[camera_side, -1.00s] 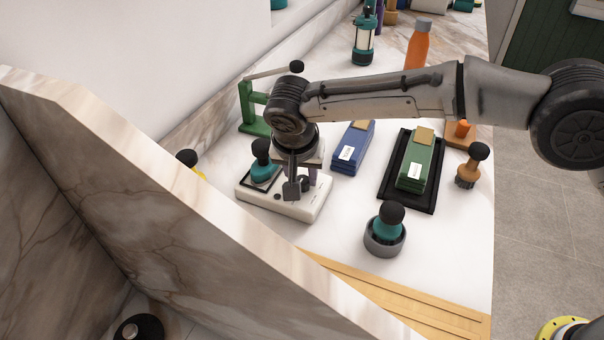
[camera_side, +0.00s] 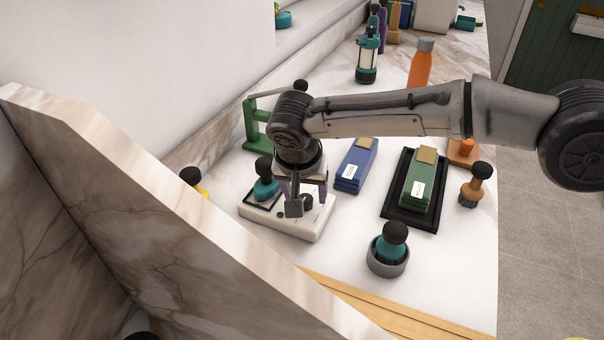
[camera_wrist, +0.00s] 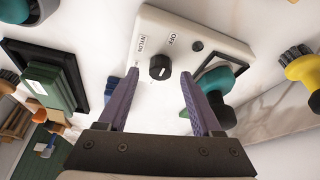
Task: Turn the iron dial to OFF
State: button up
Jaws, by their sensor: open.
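The white iron base (camera_side: 270,226) stands on the bench in the side view. The wrist view shows its top panel (camera_wrist: 212,40) with a round black dial (camera_wrist: 160,67) beside the printed labels NYLON and OFF. The dial has a small white mark; I cannot tell for sure which label it points to. The teal iron with a black knob (camera_side: 265,183) rests at the base's left end and shows at right in the wrist view (camera_wrist: 215,82). My gripper (camera_wrist: 159,75) is open, its purple fingers apart on either side of the dial, with no clear contact. The arm partly hides the dial side-on.
A blue stack (camera_side: 356,168) and a green stack on a black tray (camera_side: 409,222) lie to the right. A teal brush in a grey cup (camera_side: 388,258) stands in front, and a brown brush (camera_side: 474,187) farther right. A green stand (camera_side: 253,127) is behind. A marble panel (camera_side: 170,205) edges the left.

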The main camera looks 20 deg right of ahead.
jog(key=v, duration=1.3)
jog(key=shift+f, duration=0.1)
